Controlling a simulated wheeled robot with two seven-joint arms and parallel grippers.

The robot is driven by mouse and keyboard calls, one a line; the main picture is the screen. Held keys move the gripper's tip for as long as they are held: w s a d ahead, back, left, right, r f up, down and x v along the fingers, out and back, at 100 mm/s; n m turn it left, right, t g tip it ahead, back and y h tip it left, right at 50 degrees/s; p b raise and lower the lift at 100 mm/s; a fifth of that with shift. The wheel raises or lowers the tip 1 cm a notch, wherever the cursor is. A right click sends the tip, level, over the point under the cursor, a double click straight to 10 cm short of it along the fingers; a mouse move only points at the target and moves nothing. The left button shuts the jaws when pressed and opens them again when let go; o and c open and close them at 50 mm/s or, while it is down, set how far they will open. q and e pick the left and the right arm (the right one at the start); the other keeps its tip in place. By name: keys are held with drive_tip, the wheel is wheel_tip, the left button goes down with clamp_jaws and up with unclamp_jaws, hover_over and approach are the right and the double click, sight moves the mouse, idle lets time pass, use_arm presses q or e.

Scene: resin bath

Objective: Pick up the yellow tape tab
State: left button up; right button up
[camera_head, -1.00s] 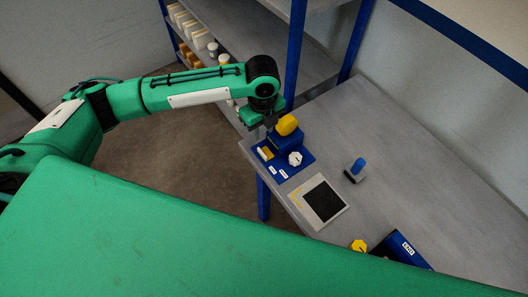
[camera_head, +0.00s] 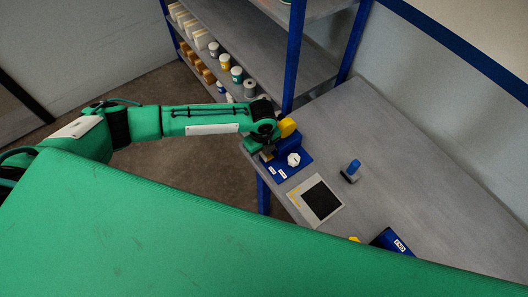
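A blue tape dispenser (camera_head: 288,143) with a yellow tape roll (camera_head: 288,126) stands on a blue mat (camera_head: 282,173) at the table's near-left corner. My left gripper (camera_head: 265,152) is low at the dispenser's left side, over the mat's left part. The yellow tape tab is mostly or wholly hidden by my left gripper and wrist; I cannot tell whether they touch. The fingers are too small and covered to show whether they are open or shut. My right gripper is not in view.
A white round-looking piece (camera_head: 293,159) sits on the mat. A dark pad in a pale frame (camera_head: 320,200), a blue-handled tool (camera_head: 352,170) and a blue labelled box (camera_head: 391,242) are on the grey table (camera_head: 420,180). Shelves with jars (camera_head: 237,74) stand behind.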

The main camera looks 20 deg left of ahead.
use_arm(q)
clamp_jaws()
drive_tip(key=shift+r, duration=0.1)
idle(0.3)
